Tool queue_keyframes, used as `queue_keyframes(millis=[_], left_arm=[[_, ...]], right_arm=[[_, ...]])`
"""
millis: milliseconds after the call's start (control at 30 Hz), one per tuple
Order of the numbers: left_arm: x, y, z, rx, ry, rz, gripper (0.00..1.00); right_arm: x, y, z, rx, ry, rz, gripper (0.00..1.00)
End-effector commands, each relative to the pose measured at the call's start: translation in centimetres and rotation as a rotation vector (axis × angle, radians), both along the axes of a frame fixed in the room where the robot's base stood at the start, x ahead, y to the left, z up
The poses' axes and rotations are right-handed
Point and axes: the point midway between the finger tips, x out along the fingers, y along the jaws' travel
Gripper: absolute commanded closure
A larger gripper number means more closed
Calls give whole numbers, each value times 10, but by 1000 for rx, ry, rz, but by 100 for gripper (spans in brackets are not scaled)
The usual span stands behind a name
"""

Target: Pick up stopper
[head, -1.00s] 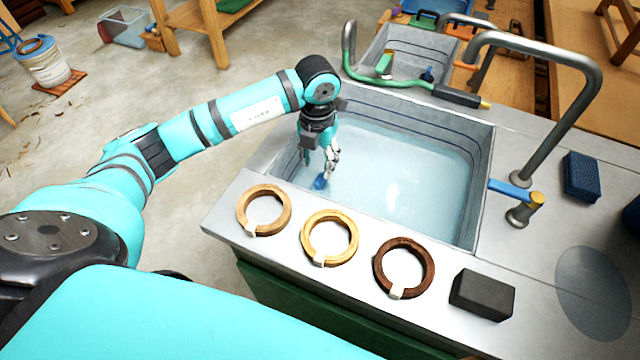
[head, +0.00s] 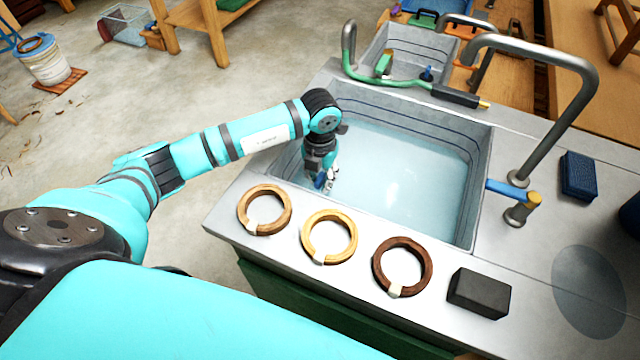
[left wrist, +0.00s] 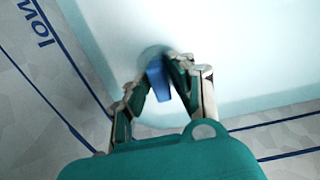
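The blue stopper (left wrist: 158,82) is under the water in the large sink basin, near its left wall. In the left wrist view its blue grip stands between my two fingers, with a greyish round shape behind it. My left gripper (left wrist: 161,70) has its fingertips drawn in close on both sides of the blue grip and appears shut on it. In the head view my left gripper (head: 327,182) reaches down into the basin's left part, and its fingers hide most of the stopper. My right gripper is not in view.
The large sink (head: 484,185) holds water. Three wooden rings, light brown (head: 243,207), yellow (head: 308,231) and dark brown (head: 380,253), and a black block (head: 479,293) lie on the front rim. A metal faucet (head: 560,125) arches at the right; a small basin (head: 405,45) lies behind.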

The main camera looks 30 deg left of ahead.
Motion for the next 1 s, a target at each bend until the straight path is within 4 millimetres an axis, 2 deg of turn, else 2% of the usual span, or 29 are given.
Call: queue_keyframes(millis=[33, 133, 567, 667, 1000], left_arm=[[0, 0, 0, 0, 0, 0, 86], [0, 0, 0, 0, 0, 0, 100], [1, 0, 4, 0, -3, 1, 100], [1, 1, 16, 0, -4, 1, 100], [1, 0, 82, 0, -5, -1, 100]], right_arm=[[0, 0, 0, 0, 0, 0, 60], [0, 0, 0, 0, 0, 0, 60], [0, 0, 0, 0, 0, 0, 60], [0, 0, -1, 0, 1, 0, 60], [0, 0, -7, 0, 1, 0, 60]])
